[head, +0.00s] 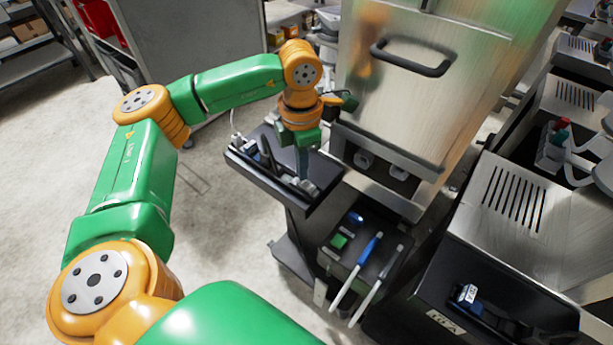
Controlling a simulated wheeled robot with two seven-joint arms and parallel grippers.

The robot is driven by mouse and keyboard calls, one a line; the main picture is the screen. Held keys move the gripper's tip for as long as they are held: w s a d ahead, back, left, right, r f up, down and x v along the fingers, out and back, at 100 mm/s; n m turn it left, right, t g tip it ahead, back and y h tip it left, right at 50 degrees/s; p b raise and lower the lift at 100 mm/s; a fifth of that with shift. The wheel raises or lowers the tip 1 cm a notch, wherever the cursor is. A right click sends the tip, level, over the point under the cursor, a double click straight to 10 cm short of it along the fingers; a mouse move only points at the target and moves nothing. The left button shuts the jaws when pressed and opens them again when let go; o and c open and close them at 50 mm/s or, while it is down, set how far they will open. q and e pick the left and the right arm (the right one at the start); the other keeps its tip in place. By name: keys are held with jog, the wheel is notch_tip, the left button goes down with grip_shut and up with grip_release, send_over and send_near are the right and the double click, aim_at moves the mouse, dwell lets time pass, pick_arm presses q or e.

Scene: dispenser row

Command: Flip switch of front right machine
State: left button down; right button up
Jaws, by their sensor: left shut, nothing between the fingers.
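At the lower right is a machine (540,217) with a slotted steel top and a black front. Its front bears a small switch-like part (467,294), white on top with blue, and a pale label with unreadable text. I cannot tell the switch's position. My left gripper (302,170) is shut and empty, pointing down at a dark tray in the middle of the picture. It is well left of and farther back than that machine. I cannot tell if its fingertips touch the tray's contents. My right gripper is not in view.
The dark tray (262,178) holds small grey items. A steel cabinet (410,110) with a black handle stands behind. A black box (375,243) with a green button and two long-handled tools, one blue-ended, stands between tray and machine. More slotted machines line the right. Floor at left is clear.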

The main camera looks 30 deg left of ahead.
pick_arm(q)
jog(key=shift+f+b, duration=0.9)
jog(key=shift+f, duration=0.1)
dwell(0.8)
jog(key=shift+s+r, duration=0.1)
notch_tip(320, 180, up, 7)
jog(key=p, duration=0.6)
